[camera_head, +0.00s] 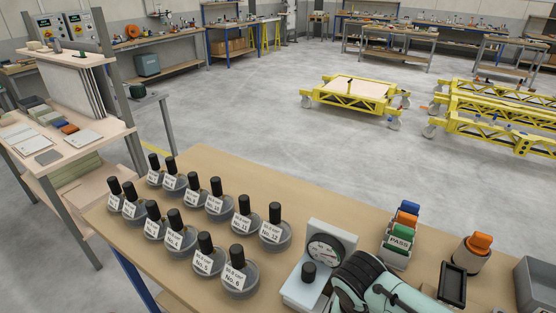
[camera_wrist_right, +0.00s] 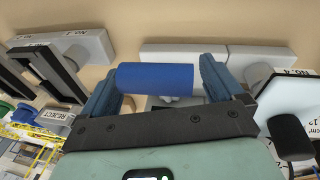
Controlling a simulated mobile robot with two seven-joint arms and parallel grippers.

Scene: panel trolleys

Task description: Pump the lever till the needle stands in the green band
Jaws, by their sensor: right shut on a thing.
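A grey gauge unit (camera_head: 343,236) with a round dial (camera_head: 327,252) stands near the front of the wooden bench. The dial is too small for me to read the needle against the green band. A black knob (camera_head: 309,271) stands on its base. In the right wrist view my right gripper (camera_wrist_right: 160,82) is shut on a blue cylindrical grip (camera_wrist_right: 155,78), one finger at each end. It looks like the lever's handle; the rest of the lever is hidden. In the head view my right arm covers the area beside the gauge. My left gripper is not in view.
A PASS stamp rack (camera_head: 399,240), an orange-topped holder (camera_head: 473,252), a black tray (camera_head: 452,283) and a grey bin (camera_head: 537,283) stand to the right. The back bench strip (camera_head: 290,196) is clear.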

